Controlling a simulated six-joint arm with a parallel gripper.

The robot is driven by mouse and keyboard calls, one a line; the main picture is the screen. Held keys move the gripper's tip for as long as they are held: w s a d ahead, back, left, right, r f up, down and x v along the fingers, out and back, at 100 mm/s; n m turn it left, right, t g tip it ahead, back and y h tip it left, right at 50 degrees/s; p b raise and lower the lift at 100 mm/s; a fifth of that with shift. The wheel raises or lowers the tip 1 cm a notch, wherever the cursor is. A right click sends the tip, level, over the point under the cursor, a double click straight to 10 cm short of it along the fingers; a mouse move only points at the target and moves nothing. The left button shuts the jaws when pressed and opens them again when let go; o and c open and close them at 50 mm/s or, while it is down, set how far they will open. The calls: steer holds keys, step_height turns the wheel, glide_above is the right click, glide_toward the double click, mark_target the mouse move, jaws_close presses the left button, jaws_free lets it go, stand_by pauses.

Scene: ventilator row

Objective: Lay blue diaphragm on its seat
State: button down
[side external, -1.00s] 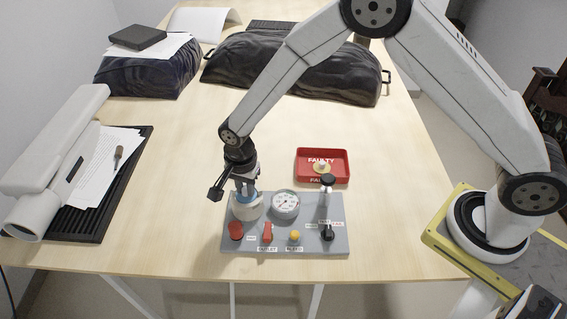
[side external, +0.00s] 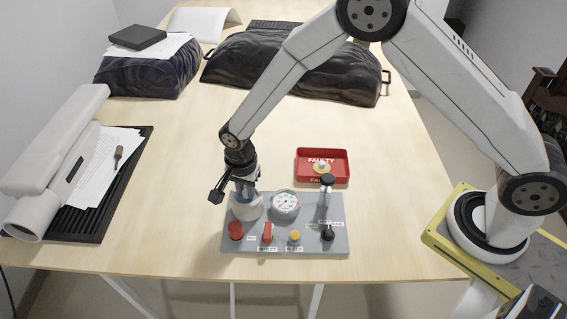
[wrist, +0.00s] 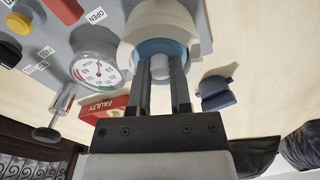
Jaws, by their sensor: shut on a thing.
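The blue diaphragm (wrist: 158,48) shows in the wrist view as a blue disc inside the round opening of a white housing (wrist: 198,14), with a pale knob (wrist: 160,66) at its middle. My gripper (wrist: 160,66) is shut on that knob, one finger on each side. In the side view my gripper (side external: 246,191) is pointing down over the white housing (side external: 247,210) at the left of the grey panel, with a little blue showing between. I cannot tell whether the diaphragm touches its seat, which is hidden beneath it.
A dial gauge (side external: 285,204), red knob (side external: 236,231), yellow knob (side external: 294,236) and black-topped post (side external: 327,183) crowd the grey panel (side external: 275,247). A red FAULTY tray (side external: 345,178) holding a pale disc (side external: 321,168) stands behind. A blue-grey part (wrist: 217,93) lies beside the housing.

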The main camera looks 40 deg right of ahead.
steer(key=shift+f, duration=0.45)
stand_by(0.4)
steer(key=shift+c, duration=2.3)
jaws_free()
steer(key=shift+r, duration=0.1)
steer(key=shift+r, duration=3.4)
